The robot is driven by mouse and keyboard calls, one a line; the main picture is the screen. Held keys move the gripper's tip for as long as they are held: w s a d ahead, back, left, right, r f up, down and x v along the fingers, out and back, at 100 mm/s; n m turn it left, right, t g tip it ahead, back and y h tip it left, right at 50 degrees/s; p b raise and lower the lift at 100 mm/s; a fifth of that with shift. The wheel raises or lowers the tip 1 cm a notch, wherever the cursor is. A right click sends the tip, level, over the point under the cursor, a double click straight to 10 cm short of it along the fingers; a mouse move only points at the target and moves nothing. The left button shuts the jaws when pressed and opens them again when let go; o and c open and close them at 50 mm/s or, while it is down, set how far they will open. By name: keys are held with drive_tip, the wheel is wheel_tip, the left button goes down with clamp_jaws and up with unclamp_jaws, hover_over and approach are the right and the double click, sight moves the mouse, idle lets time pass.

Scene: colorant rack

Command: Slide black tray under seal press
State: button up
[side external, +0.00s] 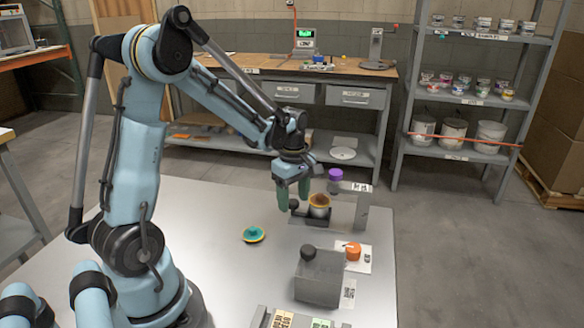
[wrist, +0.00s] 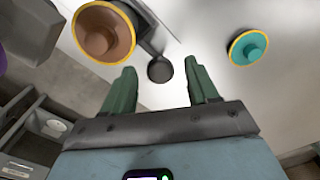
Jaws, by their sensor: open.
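The black tray (side external: 316,221) lies on the table in the side view, with a round black knob (side external: 294,204) on its left side. A tub with a brown top and yellow rim (side external: 319,202) sits on the tray. The grey seal press (side external: 361,209) stands just right of it, with a purple part (side external: 335,174) at its top. My gripper (side external: 293,197) points down with its green fingers apart, at the knob. In the wrist view the knob (wrist: 160,68) appears between the open fingertips (wrist: 160,73); contact cannot be told. The tub (wrist: 104,32) is beside it, partly covering the tray.
A teal lid with a yellow rim (side external: 253,234) lies left of the tray. A grey block with a black knob (side external: 320,276) and an orange pot (side external: 353,251) stand nearer the front. The table's left part is clear. A workbench and shelves stand behind.

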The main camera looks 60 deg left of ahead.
sight(309, 211)
drive_tip(key=shift+f, duration=0.2)
clamp_jaws()
drive_tip(key=shift+w+d, duration=1.35)
unclamp_jaws()
drive_tip(key=shift+r, duration=0.15)
wheel_tip(309, 211, up, 12)
